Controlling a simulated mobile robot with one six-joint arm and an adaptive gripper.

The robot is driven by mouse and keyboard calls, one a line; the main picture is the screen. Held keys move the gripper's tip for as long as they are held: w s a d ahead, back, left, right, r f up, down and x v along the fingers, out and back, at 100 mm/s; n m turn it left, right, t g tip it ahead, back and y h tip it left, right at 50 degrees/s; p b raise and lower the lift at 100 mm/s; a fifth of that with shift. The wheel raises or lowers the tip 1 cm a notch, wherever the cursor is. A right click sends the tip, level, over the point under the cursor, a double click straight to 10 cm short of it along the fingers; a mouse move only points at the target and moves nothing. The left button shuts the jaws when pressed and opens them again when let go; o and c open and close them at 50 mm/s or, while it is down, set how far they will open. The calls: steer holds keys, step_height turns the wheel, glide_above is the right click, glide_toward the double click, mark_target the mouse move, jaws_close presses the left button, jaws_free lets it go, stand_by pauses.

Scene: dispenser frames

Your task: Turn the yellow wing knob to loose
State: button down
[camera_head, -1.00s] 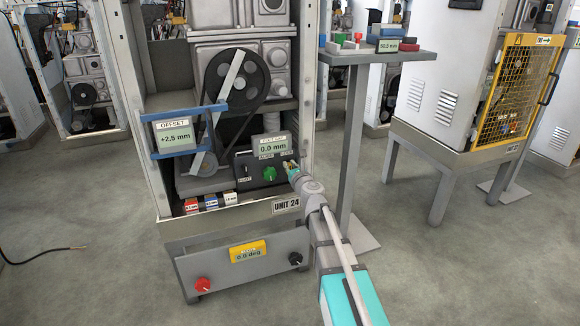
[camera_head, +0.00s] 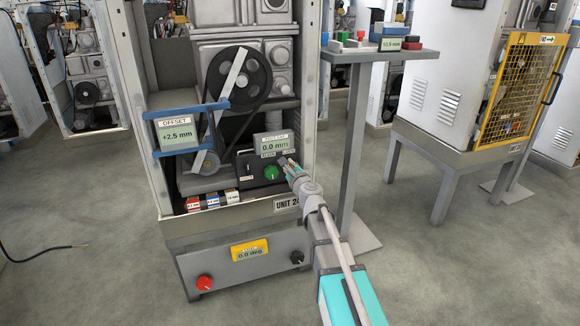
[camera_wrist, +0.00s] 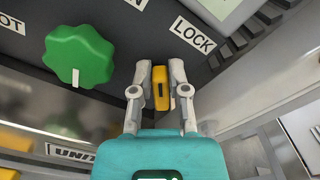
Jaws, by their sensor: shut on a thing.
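The yellow wing knob (camera_wrist: 161,88) sits on the dark control panel just below the LOCK label (camera_wrist: 192,33) in the wrist view. It stands about upright in that picture, with a short dark mark on its face. My gripper (camera_wrist: 160,75) has one finger on each side of the knob and is shut on it. In the head view my gripper (camera_head: 287,164) reaches the right end of the panel and mostly hides the knob. I cannot tell from the label alone which setting the knob is at.
A green scalloped knob (camera_wrist: 78,56) is left of my gripper on the same panel. A readout above it shows 0.0 mm (camera_head: 274,146). The cabinet's pale side post (camera_wrist: 245,92) is close on the right. A red knob (camera_head: 204,282) and black knob (camera_head: 297,257) are on the lower box.

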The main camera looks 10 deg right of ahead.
steer(key=n, duration=0.4)
steer(key=f+n, duration=0.1)
steer(key=shift+a+n+b, duration=0.3)
steer(key=shift+n+b, duration=0.1)
steer(key=n, duration=0.4)
steer(key=shift+s+a+f+n+b, duration=0.1)
steer(key=shift+f+n+b, duration=0.2)
steer(key=shift+n+b, duration=0.1)
steer(key=c, duration=0.9)
jaws_free()
steer(key=s+d, duration=0.2)
steer(key=s, duration=0.9)
steer(key=shift+s, duration=0.4)
